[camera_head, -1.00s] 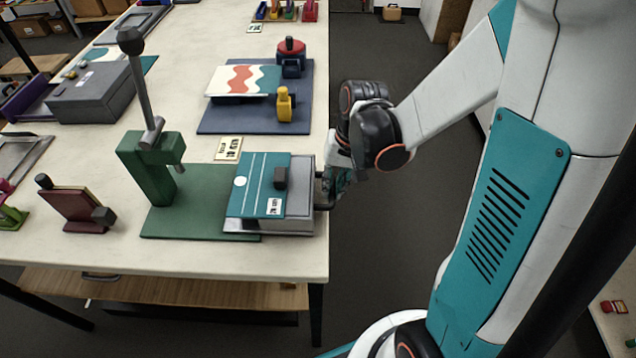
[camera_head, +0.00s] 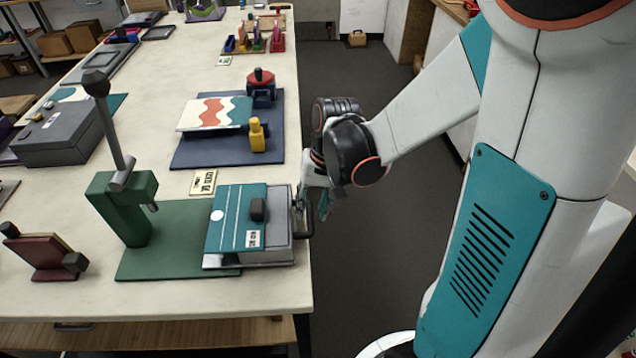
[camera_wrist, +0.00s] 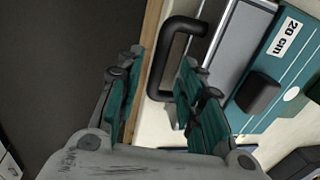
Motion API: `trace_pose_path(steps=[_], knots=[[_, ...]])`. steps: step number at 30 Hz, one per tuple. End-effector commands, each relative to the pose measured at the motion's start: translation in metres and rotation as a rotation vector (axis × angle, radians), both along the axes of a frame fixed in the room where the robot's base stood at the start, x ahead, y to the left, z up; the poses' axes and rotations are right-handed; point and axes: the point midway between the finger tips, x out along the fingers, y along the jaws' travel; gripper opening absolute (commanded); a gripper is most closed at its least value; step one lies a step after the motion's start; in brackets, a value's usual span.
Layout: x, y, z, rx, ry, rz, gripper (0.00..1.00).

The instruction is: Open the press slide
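The green press (camera_head: 170,240) with its upright lever stands on the table. Its slide (camera_head: 270,226) is a grey tray with a teal plate marked "20 cm" and a dark knob (camera_head: 258,210). A black bar handle (camera_head: 308,218) sticks out from the slide's right side, by the table edge. My gripper (camera_head: 316,203) is at this handle. In the wrist view my gripper (camera_wrist: 158,75) is open, with its teal fingers apart. The handle (camera_wrist: 160,60) shows between and beyond the fingertips, near the right finger; I cannot tell whether they touch.
A blue press (camera_head: 225,145) with a wavy-patterned sheet lies behind. A grey box (camera_head: 68,130) and a maroon block (camera_head: 45,258) are on the left. The table's right edge runs beside my gripper.

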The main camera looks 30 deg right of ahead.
Motion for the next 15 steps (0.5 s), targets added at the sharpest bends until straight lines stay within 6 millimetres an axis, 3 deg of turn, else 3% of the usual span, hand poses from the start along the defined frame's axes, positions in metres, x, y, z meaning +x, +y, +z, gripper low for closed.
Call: trace_pose_path(steps=[9,15], knots=[[-0.004,-0.01,0.056,0.0,0.0,-0.001,0.35],[-0.007,-0.014,0.082,0.0,0.0,0.0,0.35]])
